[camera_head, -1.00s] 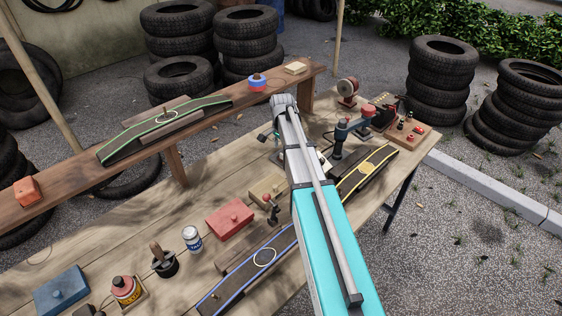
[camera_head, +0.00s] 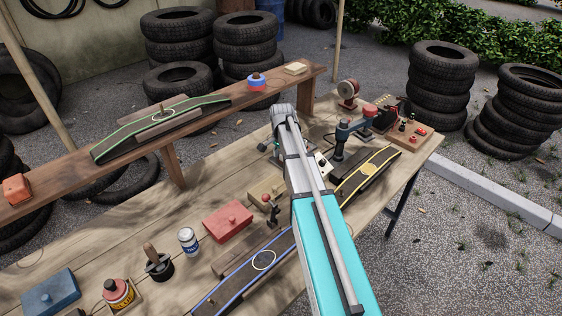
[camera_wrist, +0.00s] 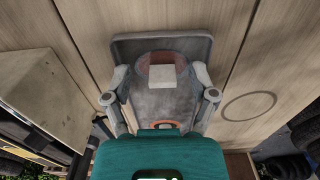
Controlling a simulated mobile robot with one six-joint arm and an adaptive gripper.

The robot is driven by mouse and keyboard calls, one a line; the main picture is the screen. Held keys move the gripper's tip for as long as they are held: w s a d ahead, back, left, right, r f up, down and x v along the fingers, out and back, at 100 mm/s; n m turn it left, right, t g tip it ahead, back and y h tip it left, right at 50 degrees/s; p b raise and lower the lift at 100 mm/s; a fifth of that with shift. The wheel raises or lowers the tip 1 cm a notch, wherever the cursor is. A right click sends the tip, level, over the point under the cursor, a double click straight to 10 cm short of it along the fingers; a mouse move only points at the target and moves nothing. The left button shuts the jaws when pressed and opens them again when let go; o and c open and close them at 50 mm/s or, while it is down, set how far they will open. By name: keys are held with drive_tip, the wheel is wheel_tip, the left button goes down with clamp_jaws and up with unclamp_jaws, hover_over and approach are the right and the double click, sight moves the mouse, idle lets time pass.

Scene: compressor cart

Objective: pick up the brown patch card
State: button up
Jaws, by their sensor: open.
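In the wrist view a reddish-brown oval patch, apparently the brown patch card (camera_wrist: 180,69), lies on a grey tray-like plate (camera_wrist: 161,104). My gripper (camera_wrist: 160,98) is open, with one finger on each side of the grey plate and the patch farther ahead, between and beyond the fingertips. Nothing is held. I cannot tell the gripper's height above the plate. In the head view my arm covers most of my gripper and the patch is hidden behind it.
A wooden bench (camera_head: 120,232) carries a red box (camera_head: 228,222), a white can (camera_head: 189,240), a blue box (camera_head: 52,293) and a blue-edged strip (camera_head: 245,280). A raised shelf (camera_head: 85,198) runs behind.

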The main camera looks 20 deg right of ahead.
drive_tip(key=c, duration=0.8)
drive_tip(key=shift+c, duration=0.2)
drive_tip(key=shift+r, duration=0.1)
wheel_tip(320, 180, up, 3)
drive_tip(key=p, duration=0.2)
drive_tip(key=shift+f+p, duration=0.2)
drive_tip(key=shift+p, duration=0.15)
drive_tip(key=s+d+r+p, duration=0.7)
drive_tip(key=s+r+p, duration=0.3)
drive_tip(key=s, duration=0.2)
drive_tip(key=shift+a+r, duration=0.1)
